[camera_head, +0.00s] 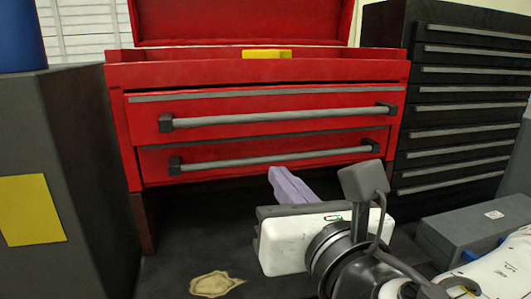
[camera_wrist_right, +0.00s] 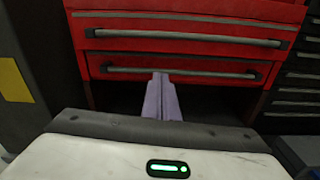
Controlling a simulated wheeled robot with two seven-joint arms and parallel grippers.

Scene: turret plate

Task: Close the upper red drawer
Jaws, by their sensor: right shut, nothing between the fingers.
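The upper red drawer (camera_head: 240,105) is in the red tool chest, with a long grey bar handle (camera_head: 280,116) on dark end blocks. Its front looks wider than the lower drawer's and seems to stand out slightly, with a dark gap above it. The upper drawer also shows in the right wrist view (camera_wrist_right: 185,22). The lower red drawer (camera_head: 230,151) looks flush, with a similar handle. My right gripper (camera_head: 279,174) has its purple fingers together and empty, just below the lower handle in the picture. In the right wrist view its tips (camera_wrist_right: 161,76) overlap the lower handle; contact is unclear.
The chest's red lid (camera_head: 240,22) is raised, and a yellow block (camera_head: 267,54) lies on top. A black multi-drawer cabinet (camera_head: 460,110) stands at right, a grey box (camera_head: 480,228) below it. A dark grey cabinet (camera_head: 85,150) stands at left. The space beneath the drawers looks open.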

